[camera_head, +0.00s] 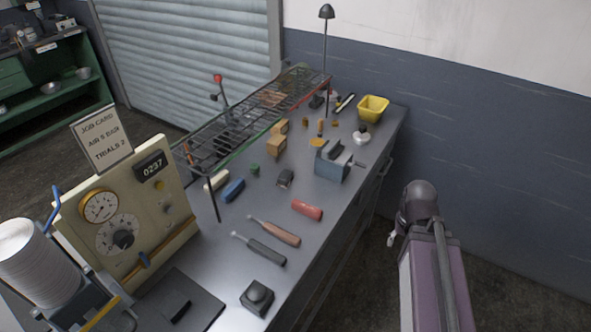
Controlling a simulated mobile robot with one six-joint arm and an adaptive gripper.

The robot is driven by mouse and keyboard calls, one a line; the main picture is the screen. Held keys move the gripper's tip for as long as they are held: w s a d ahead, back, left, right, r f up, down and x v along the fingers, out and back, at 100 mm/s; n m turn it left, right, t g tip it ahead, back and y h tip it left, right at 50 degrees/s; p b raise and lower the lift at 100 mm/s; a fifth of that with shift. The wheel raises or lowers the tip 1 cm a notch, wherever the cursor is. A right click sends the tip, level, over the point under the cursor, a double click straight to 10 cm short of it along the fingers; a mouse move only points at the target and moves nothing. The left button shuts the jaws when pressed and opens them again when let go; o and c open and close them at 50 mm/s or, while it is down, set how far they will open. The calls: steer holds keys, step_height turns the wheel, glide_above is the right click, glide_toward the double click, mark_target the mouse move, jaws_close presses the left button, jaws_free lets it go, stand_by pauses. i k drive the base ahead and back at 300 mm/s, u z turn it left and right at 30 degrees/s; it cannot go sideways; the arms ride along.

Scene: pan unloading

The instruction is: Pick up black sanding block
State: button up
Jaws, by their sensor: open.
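A black block with a rounded knob on top (257,295) sits upright near the front edge of the workbench (228,250); it looks most like the black sanding block. A smaller dark block (285,178) lies farther back, and a flat black piece (175,307) lies at the lower left on a dark plate. I cannot tell for certain which one the task names. My purple arm link stands at the right, off the bench. The jaws of my gripper cannot be made out.
Two long-handled tools (266,250) and a red cylinder (307,209) lie behind the knobbed block. A gauge panel (135,215) stands at left, a wire rack (250,110) along the back. A blue vise (332,163) and yellow bin (373,107) are farther along.

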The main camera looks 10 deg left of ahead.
mark_target(284, 179)
steer(key=k, duration=1.65)
steer(key=u, duration=0.5)
steer(key=i, duration=0.8)
